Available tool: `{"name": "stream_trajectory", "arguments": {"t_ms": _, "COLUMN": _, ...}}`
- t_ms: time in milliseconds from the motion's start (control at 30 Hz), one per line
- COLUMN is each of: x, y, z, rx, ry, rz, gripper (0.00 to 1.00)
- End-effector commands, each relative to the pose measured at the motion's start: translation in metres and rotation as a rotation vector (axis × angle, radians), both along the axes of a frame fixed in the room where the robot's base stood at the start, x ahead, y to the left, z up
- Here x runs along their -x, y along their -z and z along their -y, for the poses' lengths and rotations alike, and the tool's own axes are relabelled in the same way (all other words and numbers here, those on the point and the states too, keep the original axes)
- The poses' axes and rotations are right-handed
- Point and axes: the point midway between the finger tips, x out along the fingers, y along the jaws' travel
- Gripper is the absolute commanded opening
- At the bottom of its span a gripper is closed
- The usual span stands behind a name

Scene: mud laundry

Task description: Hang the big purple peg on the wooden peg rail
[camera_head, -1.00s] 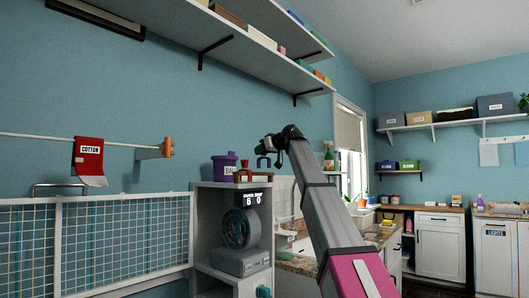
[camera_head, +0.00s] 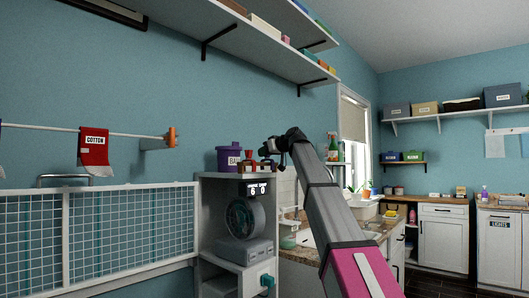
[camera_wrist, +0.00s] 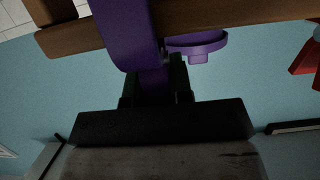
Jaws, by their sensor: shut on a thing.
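The big purple peg (camera_wrist: 130,35) is pinched in my gripper (camera_wrist: 152,88), which is shut on it. In the wrist view, which looks upside down, the peg crosses close in front of the wooden peg rail (camera_wrist: 235,18). I cannot tell whether it touches or straddles the rail. In the head view the small rail (camera_head: 257,169) stands on top of the grey cabinet, with red pieces by it. My gripper (camera_head: 268,158) is right at the rail there, and the peg is mostly hidden.
A purple lidded jar (camera_head: 229,158) stands just left of the rail; its lid (camera_wrist: 197,43) shows in the wrist view. A red cotton cloth (camera_head: 94,150) hangs from a rod at left. A long shelf (camera_head: 235,32) runs overhead.

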Motion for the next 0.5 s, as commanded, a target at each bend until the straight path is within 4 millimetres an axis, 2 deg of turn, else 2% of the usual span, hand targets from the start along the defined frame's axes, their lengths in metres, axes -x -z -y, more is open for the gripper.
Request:
{"name": "stream_trajectory", "arguments": {"t_ms": 233, "x": 0.0000, "y": 0.0000, "z": 0.0000, "rx": 0.000, "ry": 0.000, "rz": 0.000, "gripper": 0.00}}
{"name": "stream_trajectory", "arguments": {"t_ms": 267, "x": 0.0000, "y": 0.0000, "z": 0.0000, "rx": 0.000, "ry": 0.000, "rz": 0.000, "gripper": 0.27}}
{"name": "stream_trajectory", "arguments": {"t_ms": 333, "x": 0.0000, "y": 0.0000, "z": 0.0000, "rx": 0.000, "ry": 0.000, "rz": 0.000, "gripper": 0.50}}
{"name": "stream_trajectory", "arguments": {"t_ms": 500, "x": 0.0001, "y": 0.0000, "z": -0.0001, "rx": 0.000, "ry": 0.000, "rz": 0.000, "gripper": 0.50}}
